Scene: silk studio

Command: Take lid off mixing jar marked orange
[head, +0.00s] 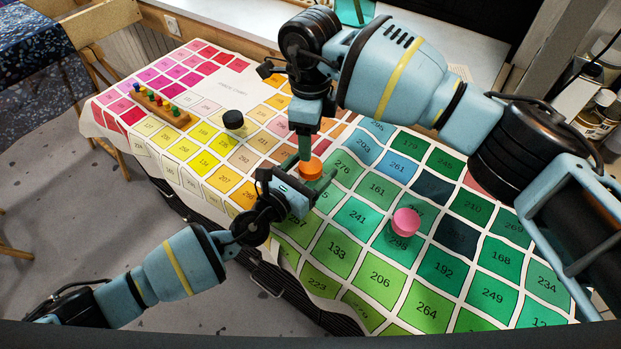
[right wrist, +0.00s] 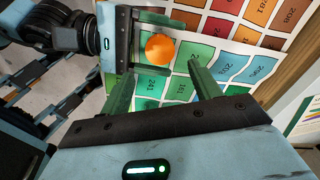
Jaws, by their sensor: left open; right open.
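The mixing jar with the orange lid (head: 311,168) stands on the colour-chart cloth, its lid seated on top; its body is mostly hidden. In the right wrist view the round orange lid (right wrist: 160,49) shows from above. My left gripper (head: 300,182) is low at the jar's near left side, open, with its fingers reaching to either side of the jar. My right gripper (head: 307,150) points down from above, just over the lid. In its wrist view its green fingers (right wrist: 162,75) are spread, with nothing held between them.
A pink-topped jar (head: 405,222) stands to the right and a black-topped jar (head: 233,119) to the left. A wooden rack with coloured pegs (head: 160,106) lies at the far left. The numbered cloth (head: 385,275) covers the table; its front right is clear. My two grippers are close together.

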